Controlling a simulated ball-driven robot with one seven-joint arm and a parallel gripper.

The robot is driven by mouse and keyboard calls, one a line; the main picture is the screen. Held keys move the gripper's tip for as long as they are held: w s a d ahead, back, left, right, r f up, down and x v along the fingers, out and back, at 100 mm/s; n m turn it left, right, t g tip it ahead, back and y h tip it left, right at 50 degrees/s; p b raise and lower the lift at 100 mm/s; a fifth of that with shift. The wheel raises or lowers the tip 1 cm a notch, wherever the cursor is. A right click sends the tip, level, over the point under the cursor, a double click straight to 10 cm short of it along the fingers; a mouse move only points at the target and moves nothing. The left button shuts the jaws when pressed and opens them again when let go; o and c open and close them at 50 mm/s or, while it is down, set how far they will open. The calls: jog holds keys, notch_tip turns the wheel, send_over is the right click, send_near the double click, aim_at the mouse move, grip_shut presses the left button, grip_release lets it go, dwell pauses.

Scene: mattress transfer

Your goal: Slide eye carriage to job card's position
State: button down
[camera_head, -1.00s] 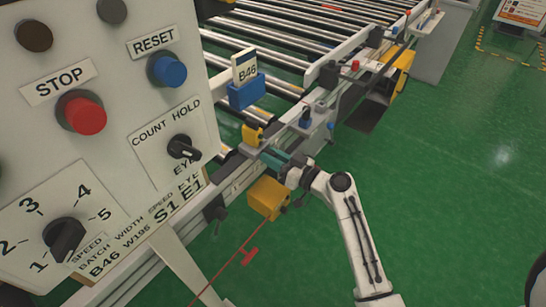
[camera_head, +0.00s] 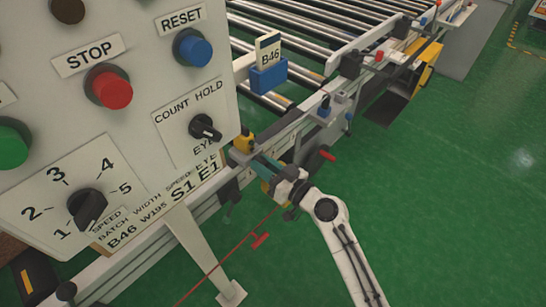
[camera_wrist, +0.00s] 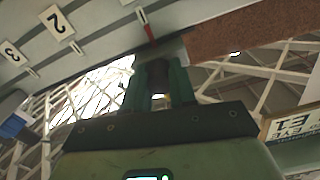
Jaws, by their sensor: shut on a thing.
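The eye carriage shows as a small yellow eye (camera_head: 243,142) on a grey block on the conveyor's side rail, close to the control panel's right edge. My gripper (camera_head: 262,165) reaches it from the right. In the wrist view my gripper (camera_wrist: 158,82) is shut on a dark knob (camera_wrist: 157,72) between its green fingers. A red pointer (camera_wrist: 150,33) stands beside the knob, at or very near the mark under label 1 (camera_wrist: 142,14). Labels 2 (camera_wrist: 59,22) and 3 (camera_wrist: 13,53) lie further left. The job card (camera_head: 170,211) reads B46, W195, S1, E1.
The control panel (camera_head: 130,130) with buttons and dials stands close on the left of my gripper. A blue holder (camera_head: 268,77) with a B46 tag and a red-ended handle (camera_head: 327,154) are on the conveyor side. Green floor (camera_head: 440,200) is clear on the right.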

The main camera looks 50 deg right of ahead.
jog(key=c, duration=0.9)
grip_release()
jog(key=shift+s, duration=0.1)
jog(key=s+b, duration=0.1)
jog(key=s, duration=0.4)
jog(key=s+b, duration=0.2)
jog(key=s, duration=0.3)
jog(key=shift+s+d, duration=0.2)
jog(key=shift+s, duration=0.1)
